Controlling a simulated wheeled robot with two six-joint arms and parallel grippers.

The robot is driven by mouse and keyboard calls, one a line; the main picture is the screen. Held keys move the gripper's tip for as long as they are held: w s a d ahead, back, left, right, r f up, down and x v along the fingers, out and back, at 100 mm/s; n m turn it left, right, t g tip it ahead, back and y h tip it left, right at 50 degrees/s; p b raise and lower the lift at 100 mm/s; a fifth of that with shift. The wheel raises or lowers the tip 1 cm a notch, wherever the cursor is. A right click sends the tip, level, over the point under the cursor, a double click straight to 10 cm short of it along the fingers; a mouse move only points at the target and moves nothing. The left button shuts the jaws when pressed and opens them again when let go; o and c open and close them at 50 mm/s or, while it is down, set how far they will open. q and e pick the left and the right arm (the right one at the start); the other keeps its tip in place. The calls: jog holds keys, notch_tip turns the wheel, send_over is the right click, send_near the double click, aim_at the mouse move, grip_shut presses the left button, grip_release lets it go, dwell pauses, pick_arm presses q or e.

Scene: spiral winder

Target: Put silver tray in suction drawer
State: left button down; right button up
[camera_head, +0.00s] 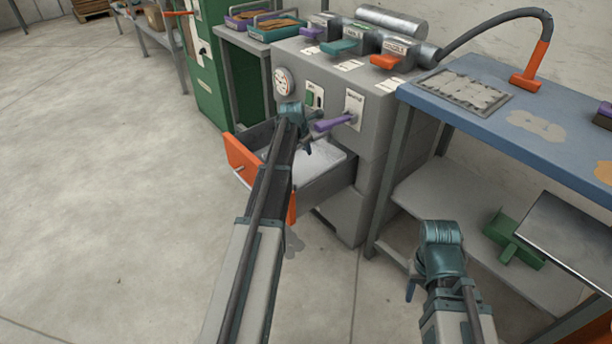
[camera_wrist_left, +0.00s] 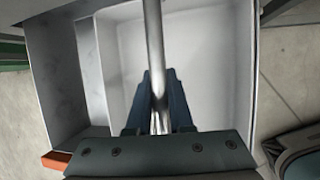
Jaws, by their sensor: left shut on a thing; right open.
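The suction drawer (camera_head: 242,160) is pulled out of the grey machine, its orange front facing left. The light grey silver tray (camera_head: 325,158) appears inside it, partly hidden by my left arm; its pale interior also fills the middle of the left wrist view (camera_wrist_left: 205,75). My left gripper (camera_head: 305,147) is over the drawer. In the left wrist view its fingers (camera_wrist_left: 158,118) are shut on a shiny metal bar (camera_wrist_left: 154,40) that runs above the tray, seemingly its handle. I cannot tell whether the tray rests on the drawer floor. My right gripper (camera_head: 412,288) is open and empty, low beside the blue table.
The grey machine (camera_head: 330,85) has a gauge and a purple lever (camera_head: 333,123) close to my left gripper. A blue table (camera_head: 530,120) with a lower shelf stands at right. Handled trays (camera_head: 275,28) sit on a bench behind. The floor at left is clear.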

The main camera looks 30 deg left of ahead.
aim_at(306, 165)
pick_arm(q)
notch_tip(306, 165, down, 4)
jog(key=b, duration=0.2)
jog(key=shift+b, duration=0.4)
pick_arm(e)
notch_tip(306, 165, down, 4)
jog(key=shift+f, duration=0.1)
pick_arm(q)
notch_tip(306, 165, down, 4)
jog(key=b, duration=0.4)
jog(key=shift+f, duration=0.25)
pick_arm(e)
notch_tip(306, 165, down, 4)
jog(key=shift+a+f, duration=0.1)
jog(key=shift+f, duration=0.05)
pick_arm(q)
jog(key=shift+f+b, duration=0.15)
jog(key=shift+b, duration=0.2)
jog(key=c, duration=0.8)
grip_release()
pick_arm(e)
jog(key=shift+f, duration=0.1)
pick_arm(q)
jog(key=shift+r, duration=0.2)
jog(key=p+v, duration=1.1)
jog(key=v, duration=0.1)
pick_arm(e)
notch_tip(306, 165, up, 11)
